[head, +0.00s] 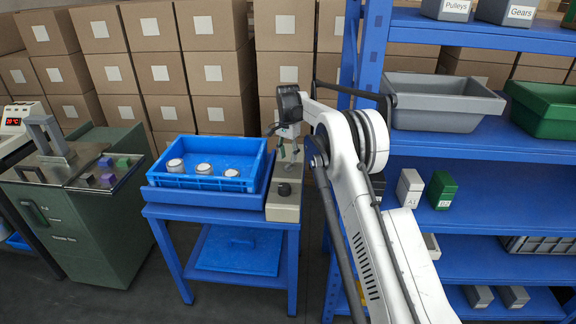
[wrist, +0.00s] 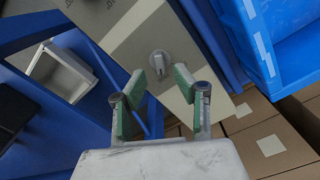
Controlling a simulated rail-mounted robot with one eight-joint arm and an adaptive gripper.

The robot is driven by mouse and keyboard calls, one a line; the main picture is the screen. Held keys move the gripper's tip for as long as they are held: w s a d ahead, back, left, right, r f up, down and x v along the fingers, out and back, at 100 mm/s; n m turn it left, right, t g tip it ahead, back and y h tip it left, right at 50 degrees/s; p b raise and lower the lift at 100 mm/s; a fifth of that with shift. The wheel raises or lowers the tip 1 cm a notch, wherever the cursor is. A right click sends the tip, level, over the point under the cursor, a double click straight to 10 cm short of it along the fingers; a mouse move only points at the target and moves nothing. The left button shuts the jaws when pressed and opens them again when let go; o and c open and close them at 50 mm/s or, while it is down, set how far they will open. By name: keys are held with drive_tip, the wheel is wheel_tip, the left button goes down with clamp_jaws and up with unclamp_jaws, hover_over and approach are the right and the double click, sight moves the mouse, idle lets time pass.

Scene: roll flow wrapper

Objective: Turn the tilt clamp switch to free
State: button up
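A beige control box (head: 283,208) stands at the right end of the blue table. It carries a dark round knob (head: 284,189) on its top, which looks like the switch. In the wrist view a grey knob with a raised grip (wrist: 160,63) shows on the box's pale face (wrist: 128,42). Its setting marks are too small to read. My gripper (head: 287,153) points down above the box. In the wrist view my gripper (wrist: 159,84) is open and empty, with its green-padded fingers apart. The knob lies beyond the gap between the fingertips, and no contact shows.
A blue tray (head: 207,181) with three white round items stands left of the box. A blue shelf rack (head: 467,145) with bins is close on the right. Cardboard boxes (head: 213,68) are stacked behind. A green cabinet (head: 90,215) stands at left.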

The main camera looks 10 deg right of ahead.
sight(288, 165)
drive_tip(key=shift+f, duration=2.05)
clamp_jaws()
